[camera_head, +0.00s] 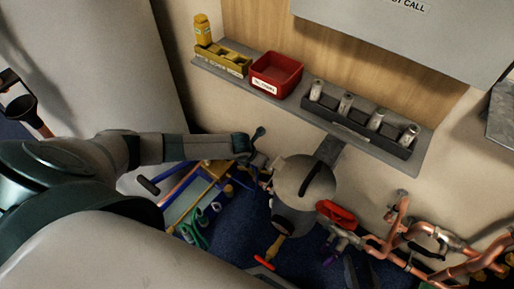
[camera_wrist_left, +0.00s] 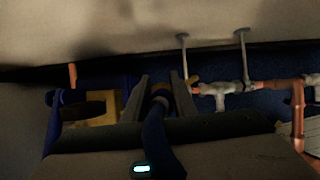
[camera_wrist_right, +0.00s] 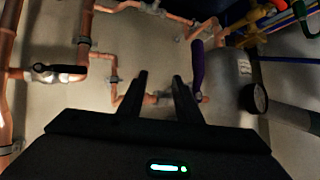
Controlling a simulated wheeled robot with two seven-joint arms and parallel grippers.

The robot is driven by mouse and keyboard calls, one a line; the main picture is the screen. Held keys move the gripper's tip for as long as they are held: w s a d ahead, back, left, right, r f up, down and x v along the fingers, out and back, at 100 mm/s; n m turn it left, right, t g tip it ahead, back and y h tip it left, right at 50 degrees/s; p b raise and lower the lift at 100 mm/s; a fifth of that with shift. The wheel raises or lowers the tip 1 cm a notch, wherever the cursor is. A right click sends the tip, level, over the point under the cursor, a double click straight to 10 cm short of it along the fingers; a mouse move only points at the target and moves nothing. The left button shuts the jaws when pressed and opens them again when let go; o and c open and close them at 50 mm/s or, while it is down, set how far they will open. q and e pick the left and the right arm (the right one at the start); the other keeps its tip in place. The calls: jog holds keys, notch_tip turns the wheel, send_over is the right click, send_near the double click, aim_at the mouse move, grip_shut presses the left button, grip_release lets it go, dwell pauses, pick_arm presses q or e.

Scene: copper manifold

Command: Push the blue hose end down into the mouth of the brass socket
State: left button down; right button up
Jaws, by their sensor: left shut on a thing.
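My left gripper (camera_wrist_left: 160,82) is shut on the blue hose (camera_wrist_left: 157,128), which runs up between the two fingers in the left wrist view. The hose end shows a brownish ring near the fingertips. In the head view my left arm reaches in from the left to beside the grey tank, and the hose there is too small and dark to make out well. I cannot pick out the brass socket for certain; a small brass-coloured piece (camera_wrist_left: 195,88) shows just right of the fingers. My right gripper (camera_wrist_right: 160,78) has its fingers apart and empty, facing copper pipes.
A grey tank (camera_head: 290,185) stands beside my left arm. Copper pipes (camera_head: 400,250) run along the wall at right. A purple lever (camera_wrist_right: 197,68) is close to my right fingers. A shelf holds a red bin (camera_head: 277,75) and a yellow tray (camera_head: 222,60).

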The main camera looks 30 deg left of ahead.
pick_arm(q)
jog(key=shift+f, duration=0.3)
pick_arm(e)
jog(key=shift+f, duration=0.1)
pick_arm(q)
jog(key=c, duration=1.4)
grip_release()
jog(key=shift+p+v, duration=0.4)
jog(key=shift+v, duration=1.1)
jog(key=p+v, duration=0.3)
jog(key=v, duration=1.1)
jog(key=shift+s+r, duration=0.15)
jog(key=shift+r, duration=0.05)
pick_arm(e)
jog(key=s+d+f+g+h, duration=0.2)
jog(key=s+d+f+g, duration=0.1)
jog(key=s+d+g, duration=0.1)
jog(key=shift+s+d+f, duration=0.15)
jog(key=shift+s+d, duration=0.2)
jog(key=shift+d, duration=0.25)
